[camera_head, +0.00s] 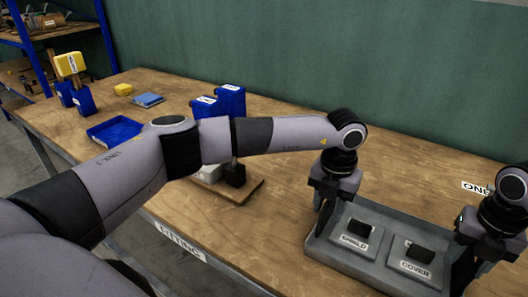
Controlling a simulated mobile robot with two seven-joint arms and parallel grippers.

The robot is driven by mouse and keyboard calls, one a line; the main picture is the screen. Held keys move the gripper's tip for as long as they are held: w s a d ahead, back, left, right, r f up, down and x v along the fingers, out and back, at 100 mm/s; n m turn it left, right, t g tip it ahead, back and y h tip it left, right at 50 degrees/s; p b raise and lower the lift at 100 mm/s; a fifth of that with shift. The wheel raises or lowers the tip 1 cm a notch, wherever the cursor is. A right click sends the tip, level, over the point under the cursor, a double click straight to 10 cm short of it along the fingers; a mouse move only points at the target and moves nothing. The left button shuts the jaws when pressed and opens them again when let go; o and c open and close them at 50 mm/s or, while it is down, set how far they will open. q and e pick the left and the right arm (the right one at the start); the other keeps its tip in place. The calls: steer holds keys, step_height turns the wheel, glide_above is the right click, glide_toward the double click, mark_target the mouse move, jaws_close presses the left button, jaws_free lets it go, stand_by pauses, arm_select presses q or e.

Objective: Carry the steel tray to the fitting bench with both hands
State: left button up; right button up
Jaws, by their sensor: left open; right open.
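The grey steel tray (322,252) is on the wooden fitting bench (275,225), at the right of the view. It has two pockets, labelled SHIELD (354,242) and COVER (414,269), each with a dark piece in it. My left gripper (325,208) is open at the tray's left end, pointing down. My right gripper (468,252) is open at the tray's right end, also pointing down. The fingertips are partly hidden, and I cannot tell whether they touch the tray.
A FITTING label (181,243) is on the bench's front edge. Blue bins (231,100), a flat blue tray (114,131) and a yellow block (123,89) stand further left. A wooden board (250,190) lies behind my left arm. A green wall (300,50) closes the back.

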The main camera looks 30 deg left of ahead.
arm_select(q)
step_height(320, 180, up, 12)
steer(key=shift+f, duration=0.2)
arm_select(e)
steer(key=shift+d, duration=0.1)
arm_select(q)
steer(key=shift+r, duration=0.15)
arm_select(e)
step_height(320, 180, up, 12)
steer(key=shift+f, duration=0.1)
stand_by(0.6)
